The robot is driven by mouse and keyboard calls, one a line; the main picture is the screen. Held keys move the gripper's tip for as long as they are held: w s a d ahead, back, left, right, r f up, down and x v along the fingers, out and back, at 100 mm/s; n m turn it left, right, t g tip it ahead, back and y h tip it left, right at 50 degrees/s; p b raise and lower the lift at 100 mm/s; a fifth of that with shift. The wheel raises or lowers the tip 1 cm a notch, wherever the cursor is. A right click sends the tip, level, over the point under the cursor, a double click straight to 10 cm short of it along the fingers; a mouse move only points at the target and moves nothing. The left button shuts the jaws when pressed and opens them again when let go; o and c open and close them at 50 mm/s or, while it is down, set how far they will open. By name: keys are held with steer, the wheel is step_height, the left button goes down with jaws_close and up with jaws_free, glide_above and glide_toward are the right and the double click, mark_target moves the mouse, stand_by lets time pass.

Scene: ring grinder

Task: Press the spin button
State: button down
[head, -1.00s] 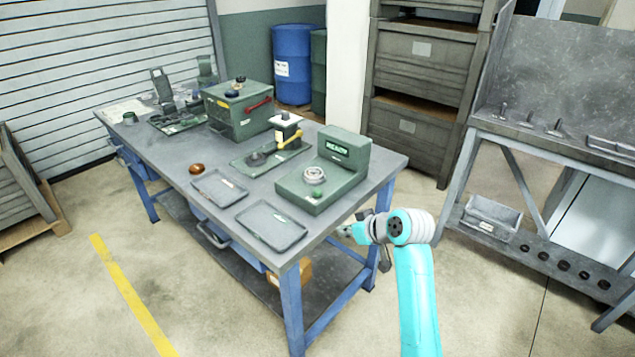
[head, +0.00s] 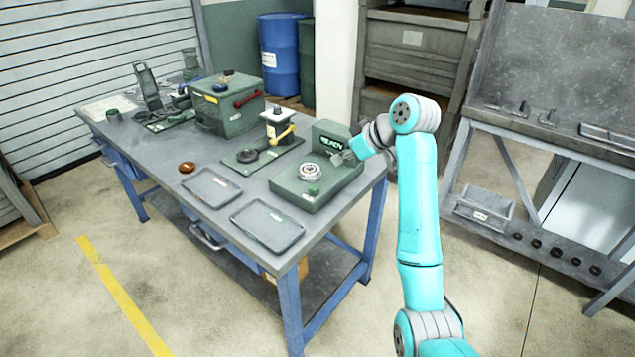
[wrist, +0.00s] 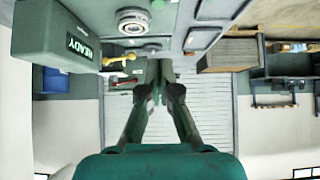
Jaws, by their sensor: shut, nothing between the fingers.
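The green ring grinder (head: 290,192) sits at the near right corner of the workbench, with a lit READY panel (head: 331,142) on its upright housing. A pale metal ring fixture (head: 309,171) is on its deck, and a small green button (head: 313,191) is in front of that. The wrist view shows the READY panel (wrist: 83,47), the ring fixture (wrist: 133,21) and the green button (wrist: 158,5) at the top edge. My gripper (head: 340,158) is shut and empty, beside the READY panel at the grinder's right. Its closed fingers (wrist: 160,72) show in the wrist view, apart from the button.
Two grey trays (head: 211,187) (head: 267,226) lie on the workbench (head: 170,150) left of the grinder. A yellow-handled press (head: 277,130) and a green box with a red handle (head: 228,108) stand behind. Another grey bench (head: 560,140) is at right.

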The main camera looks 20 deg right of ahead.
glide_above(318, 195)
steer(key=f, duration=0.6)
steer(key=shift+s+d+f, duration=0.1)
steer(key=shift+s+f, duration=0.1)
steer(key=shift+f, duration=0.15)
steer(key=f, duration=0.3)
steer(key=shift+w+f, duration=0.15)
steer(key=shift+w, duration=0.05)
steer(key=shift+f, duration=0.55)
